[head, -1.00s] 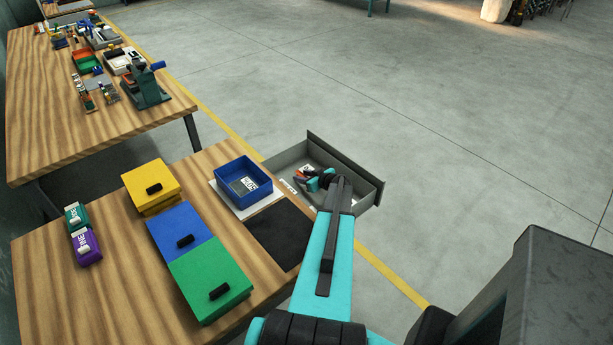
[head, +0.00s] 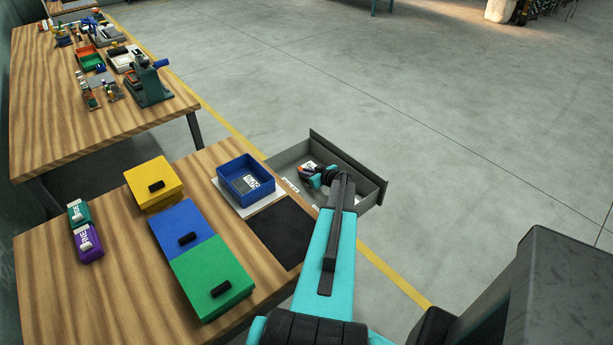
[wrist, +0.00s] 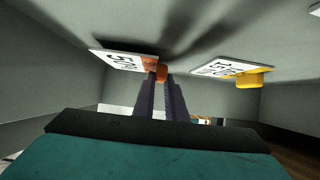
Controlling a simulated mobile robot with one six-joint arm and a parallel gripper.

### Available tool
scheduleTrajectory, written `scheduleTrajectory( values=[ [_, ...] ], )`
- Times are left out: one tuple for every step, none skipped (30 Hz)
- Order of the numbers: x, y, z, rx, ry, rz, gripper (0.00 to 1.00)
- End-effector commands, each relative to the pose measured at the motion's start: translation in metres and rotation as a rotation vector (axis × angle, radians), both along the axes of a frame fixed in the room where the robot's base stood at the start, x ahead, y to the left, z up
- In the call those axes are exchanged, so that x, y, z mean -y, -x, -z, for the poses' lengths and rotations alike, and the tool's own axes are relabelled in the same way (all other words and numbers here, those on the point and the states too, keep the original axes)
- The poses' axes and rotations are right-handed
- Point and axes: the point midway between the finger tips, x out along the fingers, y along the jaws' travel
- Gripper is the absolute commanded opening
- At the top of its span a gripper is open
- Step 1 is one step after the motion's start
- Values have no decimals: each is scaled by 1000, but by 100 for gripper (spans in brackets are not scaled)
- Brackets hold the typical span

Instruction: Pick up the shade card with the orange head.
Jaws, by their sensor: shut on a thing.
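The shade card with the orange head (wrist: 161,72) is a white card with dark print, lying in an open grey drawer (head: 372,186). In the wrist view, my gripper (wrist: 160,84) has its two dark fingers close together at the orange head and is shut on it. The card's white face extends to the left of the fingers. In the head view, my gripper (head: 316,179) reaches down into the drawer, and my arm hides part of the drawer and its contents.
A second white card with a yellow head (wrist: 250,79) lies to the right in the wrist view. Drawer walls surround the cards. A blue tray (head: 232,190) holding a printed card, a dark mat (head: 283,232) and a green box (head: 212,275) are on the wooden table beside the drawer.

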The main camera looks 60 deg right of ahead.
Motion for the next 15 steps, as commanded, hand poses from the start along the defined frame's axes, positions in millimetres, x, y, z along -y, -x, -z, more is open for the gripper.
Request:
scheduleTrajectory(
  values=[
    [-1,0,-4,1,1,0,0],
    [-1,0,-6,1,0,0,0],
    [-1,0,-10,2,1,0,0],
    [-2,0,-14,2,1,0,0],
    [-1,0,-17,0,2,-1,0],
    [-1,0,-22,1,1,0,0],
    [-2,0,-26,1,2,0,0],
    [-1,0,-30,1,2,0,0],
    [-1,0,-35,1,2,0,0],
    [-2,1,-39,0,2,0,0],
    [-1,1,-43,1,2,0,0],
    [-1,0,-48,2,1,1,0],
    [-1,0,-53,1,2,0,0],
    [-1,0,-56,0,2,0,0],
    [-2,0,-60,1,0,0,0]
  ],
)
